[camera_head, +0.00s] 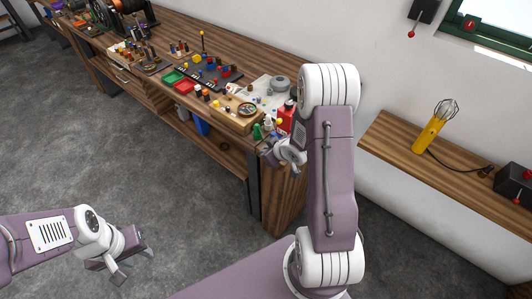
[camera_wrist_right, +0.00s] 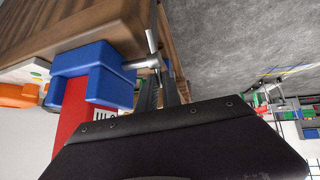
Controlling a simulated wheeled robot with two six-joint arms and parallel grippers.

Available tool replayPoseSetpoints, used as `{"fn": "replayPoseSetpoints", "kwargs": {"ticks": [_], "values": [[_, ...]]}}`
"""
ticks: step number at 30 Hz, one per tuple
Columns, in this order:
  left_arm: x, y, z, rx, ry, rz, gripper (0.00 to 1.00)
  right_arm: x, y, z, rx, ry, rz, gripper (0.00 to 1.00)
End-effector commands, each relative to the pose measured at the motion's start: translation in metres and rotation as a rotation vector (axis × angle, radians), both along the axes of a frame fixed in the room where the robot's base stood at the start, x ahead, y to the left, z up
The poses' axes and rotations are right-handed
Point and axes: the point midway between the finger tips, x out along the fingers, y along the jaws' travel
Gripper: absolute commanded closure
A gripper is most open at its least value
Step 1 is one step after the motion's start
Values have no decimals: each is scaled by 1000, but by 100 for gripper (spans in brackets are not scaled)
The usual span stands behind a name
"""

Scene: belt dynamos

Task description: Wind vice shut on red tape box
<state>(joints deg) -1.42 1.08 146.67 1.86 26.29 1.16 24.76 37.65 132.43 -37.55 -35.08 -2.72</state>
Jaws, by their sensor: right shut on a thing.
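The blue vice (camera_wrist_right: 98,58) is mounted at the edge of the wooden bench, seen upside down in the right wrist view. The red tape box (camera_wrist_right: 68,122) is at its jaws, with a white label partly hidden by my wrist; I cannot tell how tightly the jaws press on it. The box also shows in the head view (camera_head: 286,116) at the bench's near end. My right gripper (camera_wrist_right: 163,82) is shut on the vice's silver handle (camera_wrist_right: 151,42), by the screw. In the head view my arm hides most of it. My left gripper (camera_head: 131,264) is open and empty above the floor.
The bench top holds red and green trays (camera_head: 184,86), a dark tool panel and several small parts near the vice. A wall shelf (camera_head: 440,165) on the right carries a yellow lamp (camera_head: 431,131). The grey floor (camera_head: 130,160) at left is clear.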

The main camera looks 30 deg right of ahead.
Motion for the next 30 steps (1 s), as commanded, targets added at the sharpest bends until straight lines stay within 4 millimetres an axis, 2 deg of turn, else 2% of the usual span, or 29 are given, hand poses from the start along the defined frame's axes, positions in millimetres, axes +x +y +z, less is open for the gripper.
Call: {"fn": "replayPoseSetpoints", "kwargs": {"ticks": [12, 13, 14, 15, 24, 26, 30], "values": [[0, 0, -1, 0, 0, 0, 64, -3, 0, -2, 3, 4, -1, 100], [0, 0, -1, 0, 0, 0, 64, -2, 0, -2, 3, 4, -1, 83], [0, 0, -1, 0, 0, 0, 64, -2, 0, -2, 3, 4, 0, 74], [0, 0, -1, 0, 0, 0, 64, -2, 0, -2, 3, 3, 0, 70], [0, 0, -1, 0, 0, 0, 64, -2, 0, 1, 3, -2, -1, 70], [0, 0, 0, 0, 0, 0, 64, -6, -1, 6, 1, -3, -2, 70], [0, 0, 5, 0, 0, 0, 64, -26, -4, 29, 1, -4, -4, 70]]}}
